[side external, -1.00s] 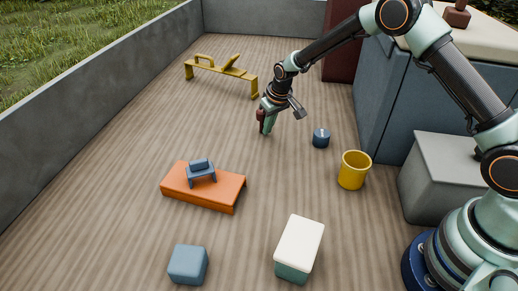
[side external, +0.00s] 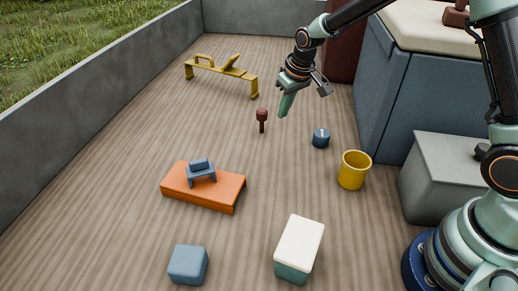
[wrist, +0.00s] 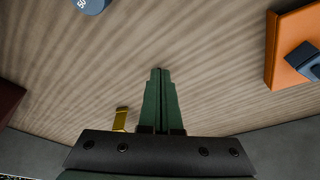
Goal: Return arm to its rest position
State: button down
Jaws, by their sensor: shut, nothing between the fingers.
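My gripper (side external: 284,108) hangs over the wooden deck, its green fingers pointing down and slightly left. The fingers (wrist: 158,72) are closed together with nothing between them in the wrist view. A small dark red object (side external: 262,119) with a thin stem stands on the deck just left of the fingertips, apart from them. My arm reaches in from the upper right, above the blue-grey cabinet side.
A yellow bench (side external: 220,71) stands behind left. A blue weight (side external: 321,138) and yellow cup (side external: 354,170) stand to the right, near a grey box (side external: 440,175) and blue-grey cabinet (side external: 420,90). An orange platform (side external: 205,192), blue cube (side external: 188,264) and white-topped box (side external: 299,245) are in front.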

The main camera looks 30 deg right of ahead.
jog(key=s+d+r+t, duration=0.1)
jog(key=s+r, duration=0.8)
jog(key=r, duration=0.2)
jog(key=s+d+r+t, duration=0.1)
jog(key=s+r, duration=0.2)
jog(key=s, duration=0.9)
jog(key=shift+s+d+r+m, duration=0.25)
jog(key=shift+d+m, duration=0.05)
